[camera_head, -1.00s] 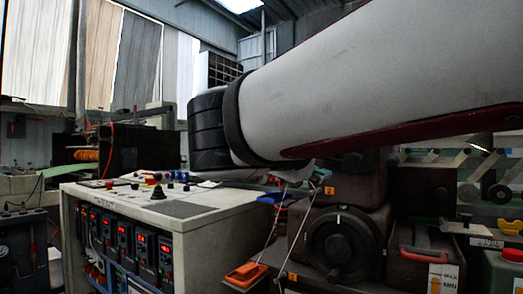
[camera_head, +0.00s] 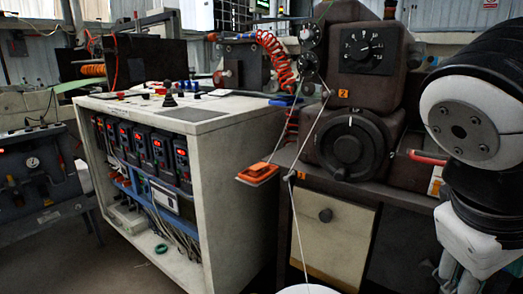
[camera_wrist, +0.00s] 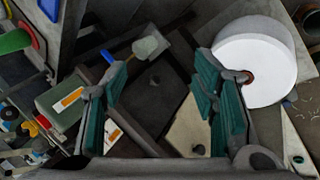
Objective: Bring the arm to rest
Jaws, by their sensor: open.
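My gripper (camera_wrist: 160,92) shows in the wrist view with its two teal-padded fingers spread wide apart and nothing between them. Below the gap are dark machine surfaces and a pale panel (camera_wrist: 190,128). My arm (camera_head: 470,130) stands at the right edge of the head view, with black and white joints. The gripper's fingers cannot be seen in the head view.
A cream control cabinet (camera_head: 235,170) with red displays stands left of centre. A large white roll (camera_wrist: 256,62) is right of the gripper. Open floor shows at lower left.

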